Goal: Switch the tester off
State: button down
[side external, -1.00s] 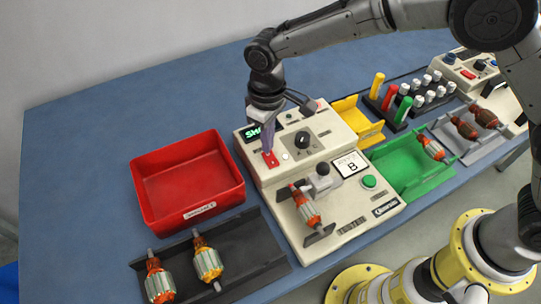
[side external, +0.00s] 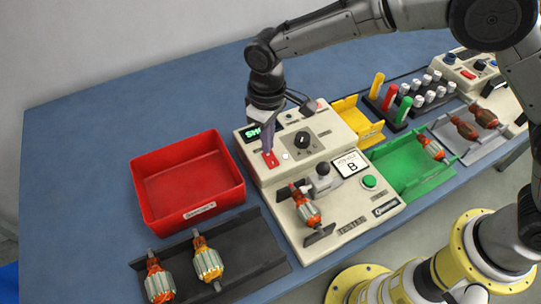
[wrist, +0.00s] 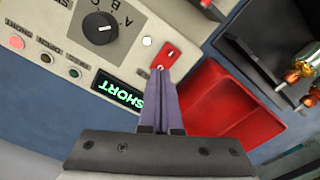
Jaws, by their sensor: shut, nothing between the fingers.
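The tester (side external: 330,222) is a cream box with a lit green display (wrist: 121,91) reading "SHORT", a black rotary knob (side external: 302,140), a green button (side external: 369,181) and a card marked "B" (side external: 351,165). Its red switch (side external: 271,160) sits on the upper deck and also shows in the wrist view (wrist: 171,52). My gripper (side external: 268,151) is shut and empty, pointing down at the switch. In the wrist view its purple fingertips (wrist: 160,72) are at the switch's near end; I cannot tell whether they touch. An orange-wound armature (side external: 306,207) lies in the tester's cradle.
A red bin (side external: 187,211) stands left of the tester. A dark tray (side external: 250,245) in front holds two armatures. A green tray (side external: 410,185), yellow bin (side external: 350,106) and grey tray (side external: 455,148) stand to the right. The blue table is clear at the left.

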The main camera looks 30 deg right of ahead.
jog(key=shift+f, duration=0.95)
dwell(0.6)
jog(key=shift+r, duration=3.55)
